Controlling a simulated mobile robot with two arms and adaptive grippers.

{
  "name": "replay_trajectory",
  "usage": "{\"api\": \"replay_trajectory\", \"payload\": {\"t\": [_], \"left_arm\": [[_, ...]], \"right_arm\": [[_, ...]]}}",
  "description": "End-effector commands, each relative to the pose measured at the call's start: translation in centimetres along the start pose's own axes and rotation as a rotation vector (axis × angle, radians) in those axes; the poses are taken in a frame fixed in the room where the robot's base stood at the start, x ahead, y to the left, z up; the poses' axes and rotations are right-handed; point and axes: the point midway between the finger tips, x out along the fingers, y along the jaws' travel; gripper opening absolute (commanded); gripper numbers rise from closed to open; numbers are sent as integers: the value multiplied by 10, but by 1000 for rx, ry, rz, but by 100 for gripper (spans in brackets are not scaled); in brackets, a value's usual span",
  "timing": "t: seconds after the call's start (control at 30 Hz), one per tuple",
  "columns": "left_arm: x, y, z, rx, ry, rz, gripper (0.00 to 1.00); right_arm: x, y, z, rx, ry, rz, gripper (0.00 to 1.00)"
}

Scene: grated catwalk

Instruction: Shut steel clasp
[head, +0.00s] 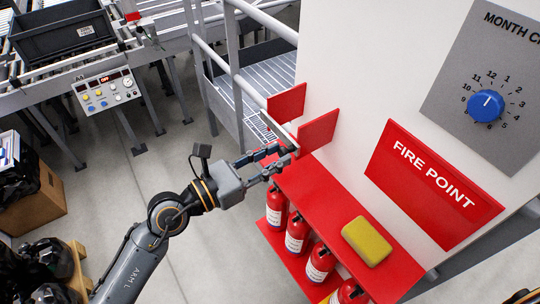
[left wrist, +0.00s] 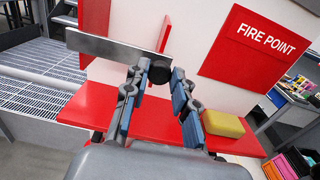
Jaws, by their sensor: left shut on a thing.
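The steel clasp (left wrist: 112,46) is a flat grey bar in the left wrist view, reaching left from a dark round knob (left wrist: 160,71). My left gripper (head: 281,160) is above the red shelf. In the left wrist view its fingertips (left wrist: 156,74) are on both sides of the knob at the bar's right end, shut on it. The fingers hide part of the knob. My right gripper is not in view.
Red plates (head: 318,131) stand out from the white wall near the clasp. The red shelf (head: 309,190) below bears a yellow sponge-like block (head: 367,241); several fire extinguishers (head: 297,233) stand beneath. A grey railing (head: 234,70) stands behind. A blue dial (head: 486,106) is on the wall.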

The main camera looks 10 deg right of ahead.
Motion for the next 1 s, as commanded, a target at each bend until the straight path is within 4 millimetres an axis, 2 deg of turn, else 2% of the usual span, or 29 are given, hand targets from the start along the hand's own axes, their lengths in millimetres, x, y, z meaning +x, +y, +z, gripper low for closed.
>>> {"api": "replay_trajectory", "payload": {"t": [0.17,0.2,0.27,0.3,0.67,0.77,1.0], "left_arm": [[1,-1,2,-1,-5,-2,0],[1,-1,2,-1,-5,-2,35],[1,-1,2,-1,-4,-2,47],[1,-1,2,-1,-4,-1,49],[-5,0,0,0,-1,1,49],[-18,1,-1,-1,2,2,49],[-70,0,-2,-1,5,0,49]], "right_arm": [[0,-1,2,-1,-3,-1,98],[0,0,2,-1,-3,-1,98],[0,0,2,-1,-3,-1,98],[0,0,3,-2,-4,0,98],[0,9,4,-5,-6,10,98],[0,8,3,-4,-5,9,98],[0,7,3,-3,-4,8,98]]}}
